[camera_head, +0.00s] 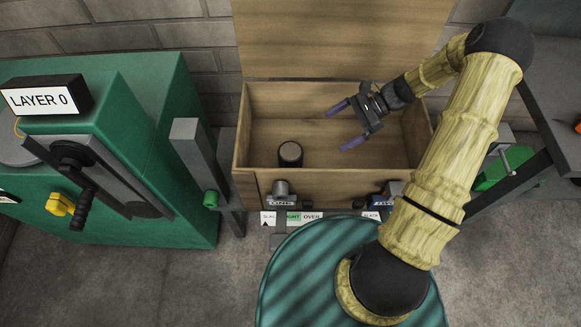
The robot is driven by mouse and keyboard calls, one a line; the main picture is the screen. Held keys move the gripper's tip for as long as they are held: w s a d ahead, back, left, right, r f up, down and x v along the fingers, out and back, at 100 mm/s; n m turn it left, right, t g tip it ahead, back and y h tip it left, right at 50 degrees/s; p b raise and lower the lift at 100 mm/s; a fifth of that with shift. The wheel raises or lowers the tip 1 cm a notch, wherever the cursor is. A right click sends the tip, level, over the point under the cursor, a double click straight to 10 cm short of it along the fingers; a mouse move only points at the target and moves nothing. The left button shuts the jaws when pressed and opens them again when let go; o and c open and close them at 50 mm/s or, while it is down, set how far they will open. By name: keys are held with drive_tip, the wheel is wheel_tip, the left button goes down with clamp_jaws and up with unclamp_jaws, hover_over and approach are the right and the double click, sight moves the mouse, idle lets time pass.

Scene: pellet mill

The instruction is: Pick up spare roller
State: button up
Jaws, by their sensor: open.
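A short dark cylinder with a lighter rim, which looks like the spare roller (290,154), stands upright inside the open wooden box (242,135), left of its middle and near the front wall. My gripper (345,125) is over the box, to the right of the roller and apart from it. Its two purple fingers are spread and point left, with nothing between them. The exact height of the gripper above the box floor cannot be told.
The box lid (340,40) stands open behind. A green machine (150,100) with a black-handled lever (82,195) and a grey post (205,165) stand left. A dark table (555,110) is at right.

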sight(301, 148)
drive_tip(key=f, duration=0.1)
drive_tip(key=w+f+m+y+b, duration=0.1)
drive_tip(key=f, duration=0.1)
drive_tip(key=shift+w+d, duration=0.1)
drive_tip(key=shift+d, duration=0.05)
drive_tip(key=shift+f, duration=0.1)
drive_tip(key=b+x, duration=0.1)
drive_tip(key=x, duration=1.1)
drive_tip(key=shift+w, duration=0.2)
